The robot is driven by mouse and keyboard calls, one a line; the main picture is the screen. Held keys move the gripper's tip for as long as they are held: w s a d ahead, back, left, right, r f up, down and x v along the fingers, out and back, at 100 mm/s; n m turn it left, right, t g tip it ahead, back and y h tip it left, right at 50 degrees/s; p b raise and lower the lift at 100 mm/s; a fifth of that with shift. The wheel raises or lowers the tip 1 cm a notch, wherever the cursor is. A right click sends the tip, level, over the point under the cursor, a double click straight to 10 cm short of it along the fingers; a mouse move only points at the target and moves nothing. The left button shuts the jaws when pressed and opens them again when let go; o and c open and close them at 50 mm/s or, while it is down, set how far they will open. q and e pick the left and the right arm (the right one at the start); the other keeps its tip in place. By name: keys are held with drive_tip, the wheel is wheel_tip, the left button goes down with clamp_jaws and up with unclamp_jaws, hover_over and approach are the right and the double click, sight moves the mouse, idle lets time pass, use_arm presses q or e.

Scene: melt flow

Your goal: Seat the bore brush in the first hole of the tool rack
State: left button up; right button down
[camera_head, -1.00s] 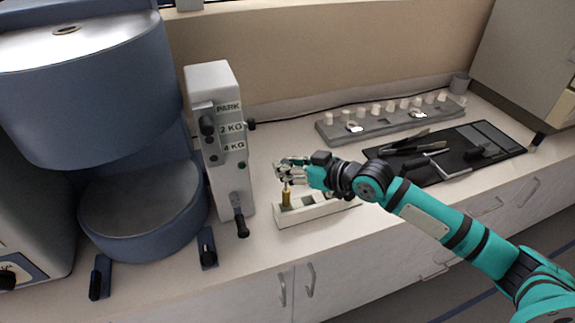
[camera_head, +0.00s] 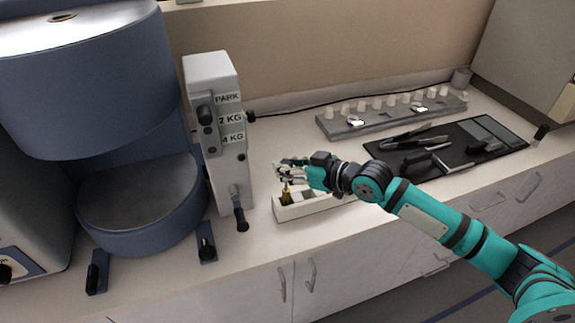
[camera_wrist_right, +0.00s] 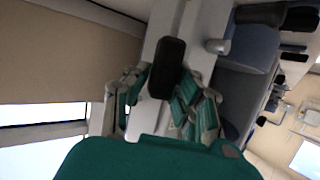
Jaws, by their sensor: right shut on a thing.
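The bore brush (camera_head: 286,195) is a short brass-coloured piece on a thin stem, upright under my right gripper. My right gripper (camera_head: 288,175) is shut on its upper end. The white tool rack (camera_head: 318,210) lies on the bench below, a long block with openings in its top. The brush's lower end is at the leftmost opening; I cannot tell how deep it sits. In the right wrist view, my gripper's fingers (camera_wrist_right: 163,95) flank a black block-shaped thing; the brush cannot be clearly made out there. My left gripper is out of view.
A tall tester tower (camera_head: 214,120) with a lever (camera_head: 241,220) stands just left of the rack. A blue machine (camera_head: 140,205) is further left. A black mat (camera_head: 460,160) with tools and a grey strip of white pegs (camera_head: 390,122) lie to the right.

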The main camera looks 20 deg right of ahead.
drive_tip(key=shift+f+b, duration=0.8)
drive_tip(key=shift+f, duration=0.45)
drive_tip(key=c, duration=1)
unclamp_jaws()
drive_tip(key=shift+c, duration=0.2)
drive_tip(key=v, duration=1.2)
drive_tip(key=shift+r, duration=0.15)
drive_tip(key=o, duration=1)
drive_tip(key=shift+o, duration=0.2)
